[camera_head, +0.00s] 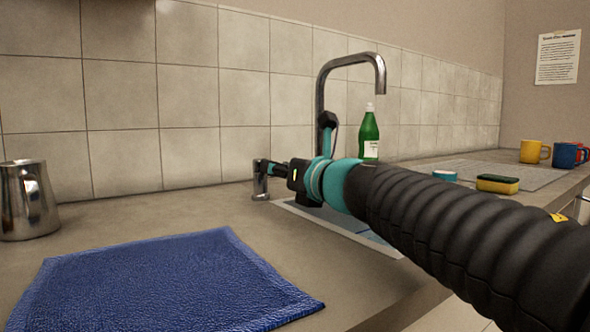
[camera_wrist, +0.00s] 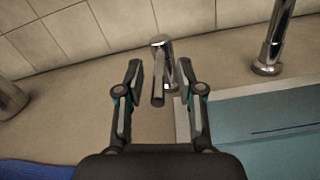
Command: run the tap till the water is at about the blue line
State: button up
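The tall chrome tap (camera_head: 320,95) stands against the tiled wall, its spout hooked over the sink (camera_head: 345,225); its base also shows in the wrist view (camera_wrist: 272,50). A short chrome post with a lever (camera_wrist: 158,88) stands left of it, also in the head view (camera_head: 260,187). My gripper (camera_wrist: 160,68) is open, one finger on each side of the lever, with gaps visible. In the head view my gripper (camera_head: 272,168) is at the post. The sink interior (camera_wrist: 265,125) looks teal in the wrist view. No stream shows below the spout.
A blue cloth (camera_head: 165,285) lies on the counter at the front left, with a steel jug (camera_head: 27,200) behind it. A green bottle (camera_head: 369,135), a sponge (camera_head: 497,184) and mugs (camera_head: 533,151) stand beyond my arm. The counter between cloth and post is clear.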

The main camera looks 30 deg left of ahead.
jog(key=v, duration=1.2)
jog(key=shift+d, duration=0.1)
